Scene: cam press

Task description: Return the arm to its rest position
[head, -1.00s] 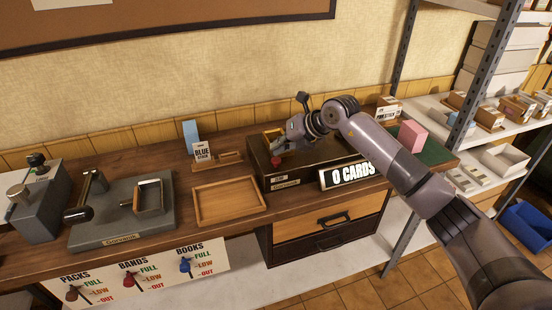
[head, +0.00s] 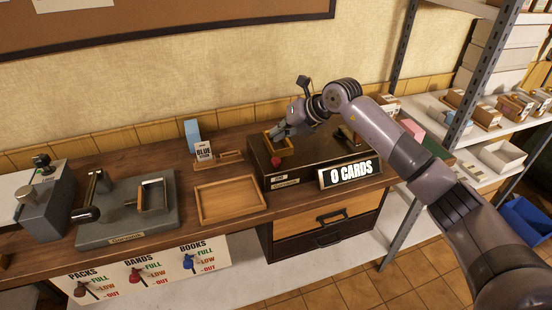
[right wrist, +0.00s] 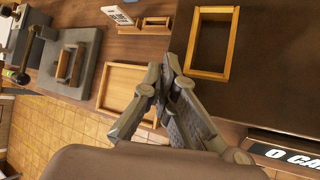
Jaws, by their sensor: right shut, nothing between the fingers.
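My right gripper (head: 279,133) is shut and empty. In the head view it is just above the dark press box (head: 320,152), by the wooden frame (head: 270,143) on the box's top left. In the right wrist view the shut fingers (right wrist: 172,75) point away from the camera, and the wooden frame (right wrist: 227,45) lies just to their right, apart from them and empty. My right arm reaches in from the right edge of the head view. My left gripper does not show.
A grey press (head: 125,225) stands further left. A metal shelf post (head: 404,60) rises to the right, behind my arm.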

